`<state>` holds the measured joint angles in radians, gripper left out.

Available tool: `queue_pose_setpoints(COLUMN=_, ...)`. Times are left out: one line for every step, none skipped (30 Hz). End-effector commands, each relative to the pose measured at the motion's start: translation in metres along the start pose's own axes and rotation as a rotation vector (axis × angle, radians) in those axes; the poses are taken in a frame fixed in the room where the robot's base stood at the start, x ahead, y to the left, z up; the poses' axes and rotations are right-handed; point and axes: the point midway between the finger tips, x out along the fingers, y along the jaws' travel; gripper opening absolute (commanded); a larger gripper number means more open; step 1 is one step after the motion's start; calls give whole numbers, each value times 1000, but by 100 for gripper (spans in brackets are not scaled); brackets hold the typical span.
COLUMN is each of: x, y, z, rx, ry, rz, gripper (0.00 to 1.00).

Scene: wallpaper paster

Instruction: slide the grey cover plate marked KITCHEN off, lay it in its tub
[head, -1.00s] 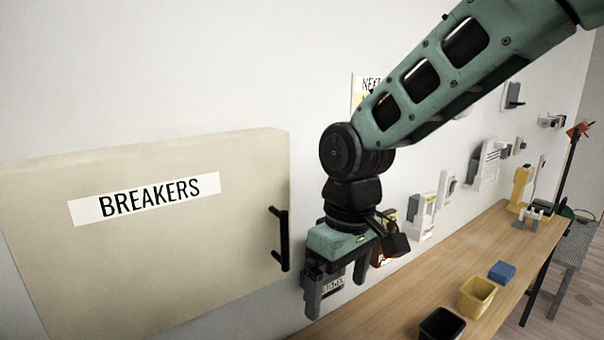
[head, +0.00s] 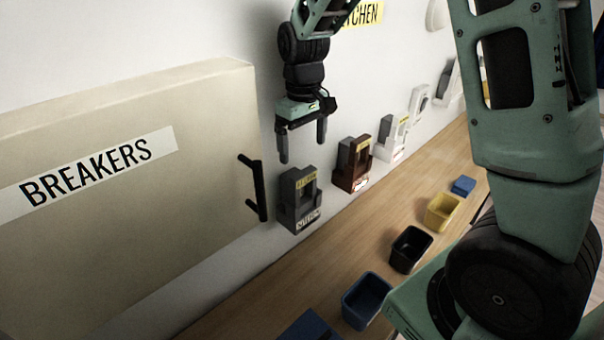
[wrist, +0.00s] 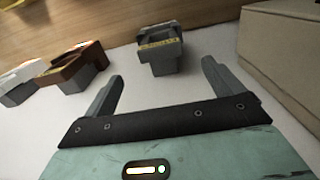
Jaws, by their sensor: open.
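The grey cover plate (head: 298,203) is on a wall unit just right of the breaker panel. It bears a small yellow label and a white label, too small to read surely. It also shows in the wrist view (wrist: 161,50), ahead of the fingers. My gripper (head: 303,153) is open and empty, pointing down above the grey unit and apart from it. Both fingers show in the wrist view (wrist: 163,72) with clear space between them. Open tubs stand on the bench: blue (head: 367,300), black (head: 410,250) and yellow (head: 443,211). I cannot tell which is the plate's own.
The BREAKERS panel (head: 130,190) juts out at left, its black handle (head: 255,188) close to the grey unit. A brown unit (head: 352,165) and a white unit (head: 392,138) are to the right. The wooden bench (head: 330,250) runs below.

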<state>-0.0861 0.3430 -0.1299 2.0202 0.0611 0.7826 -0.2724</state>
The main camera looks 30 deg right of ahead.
Motion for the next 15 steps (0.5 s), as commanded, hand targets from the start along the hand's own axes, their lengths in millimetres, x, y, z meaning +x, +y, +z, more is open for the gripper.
queue_pose_setpoints(x=9, y=0, z=1, rx=1, ry=-7, rz=-1, gripper=93)
queue_pose_setpoints(x=14, y=0, z=1, rx=1, ry=-6, rz=-1, gripper=93)
queue_pose_setpoints(x=22, y=0, z=1, rx=1, ry=-5, rz=-1, gripper=93)
queue_pose_setpoints(x=28, y=0, z=1, rx=1, ry=-6, rz=-2, gripper=93)
queue_pose_setpoints(x=34, y=0, z=2, rx=1, ry=-6, rz=-1, gripper=93)
queue_pose_setpoints(x=41, y=0, z=1, rx=0, ry=-6, rz=-1, gripper=93)
queue_pose_setpoints(x=47, y=0, z=1, rx=0, ry=-7, rz=-2, gripper=93)
queue_pose_setpoints(x=52, y=0, z=1, rx=0, ry=-5, rz=-1, gripper=93)
queue_pose_setpoints(x=60, y=0, z=2, rx=1, ry=-6, rz=-1, gripper=93)
queue_pose_setpoints(x=65, y=0, z=1, rx=1, ry=-6, rz=-1, gripper=93)
queue_pose_setpoints(x=71, y=0, z=1, rx=1, ry=-5, rz=-1, gripper=93)
queue_pose_setpoints(x=78, y=0, z=1, rx=1, ry=-5, rz=-2, gripper=93)
queue_pose_setpoints(x=83, y=0, z=1, rx=0, ry=-5, rz=-1, gripper=93)
queue_pose_setpoints(x=87, y=0, z=2, rx=0, ry=-5, rz=-1, gripper=93)
queue_pose_setpoints(x=93, y=0, z=1, rx=0, ry=-5, rz=-1, gripper=93)
